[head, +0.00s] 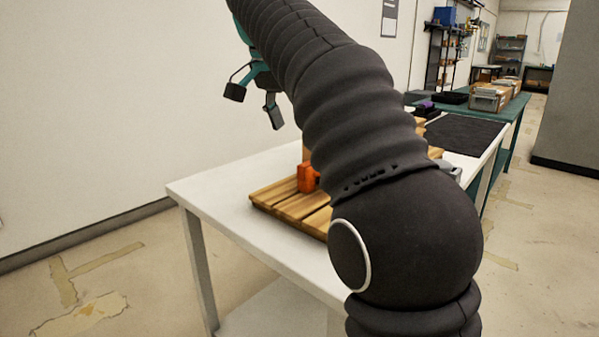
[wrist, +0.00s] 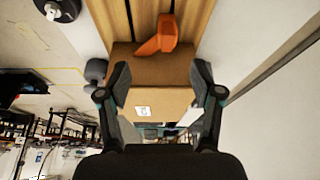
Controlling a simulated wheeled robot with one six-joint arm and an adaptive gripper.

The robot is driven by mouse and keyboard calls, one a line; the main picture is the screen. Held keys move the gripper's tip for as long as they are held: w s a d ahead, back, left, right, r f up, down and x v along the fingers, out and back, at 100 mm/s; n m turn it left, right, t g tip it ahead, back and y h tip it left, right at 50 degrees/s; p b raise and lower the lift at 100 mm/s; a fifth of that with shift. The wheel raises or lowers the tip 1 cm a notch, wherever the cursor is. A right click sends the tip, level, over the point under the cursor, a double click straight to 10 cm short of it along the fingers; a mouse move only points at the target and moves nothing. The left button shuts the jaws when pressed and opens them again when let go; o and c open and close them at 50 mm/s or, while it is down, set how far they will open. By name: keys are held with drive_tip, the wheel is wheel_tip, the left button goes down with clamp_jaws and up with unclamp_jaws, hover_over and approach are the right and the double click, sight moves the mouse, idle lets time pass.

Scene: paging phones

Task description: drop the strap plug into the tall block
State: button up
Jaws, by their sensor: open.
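My gripper (head: 254,104) is open and empty, raised above the near left part of the table in the head view. In the wrist view my gripper (wrist: 160,76) has its two fingers spread wide, with a brown box-like block (wrist: 150,70) showing between and beyond them. The block has a small white label. An orange piece (wrist: 158,37) lies or stands against the block; it also shows in the head view (head: 305,177), on the slatted board. I cannot tell for sure which thing is the strap plug. My arm hides much of the board in the head view.
The wooden slatted board (head: 273,199) rests on a white table (head: 205,186). A dark mat (head: 465,134) lies further back, near a green table with boxes (head: 490,97). A grey rounded thing (wrist: 95,71) is beside the block. The table's near left corner is clear.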

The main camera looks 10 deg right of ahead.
sight(306, 165)
drive_tip(key=shift+m, duration=0.4)
drive_tip(key=x, duration=0.2)
drive_tip(key=w+x, duration=0.1)
drive_tip(key=x, duration=0.5)
drive_tip(key=shift+w+a, duration=0.1)
drive_tip(key=shift+w, duration=0.25)
drive_tip(key=shift+d+x, duration=0.15)
drive_tip(key=shift+x, duration=1.15)
drive_tip(key=shift+d+x, duration=0.15)
drive_tip(key=shift+x, duration=1.15)
drive_tip(key=shift+w+r, duration=0.1)
clamp_jaws()
drive_tip(key=shift+r, duration=0.1)
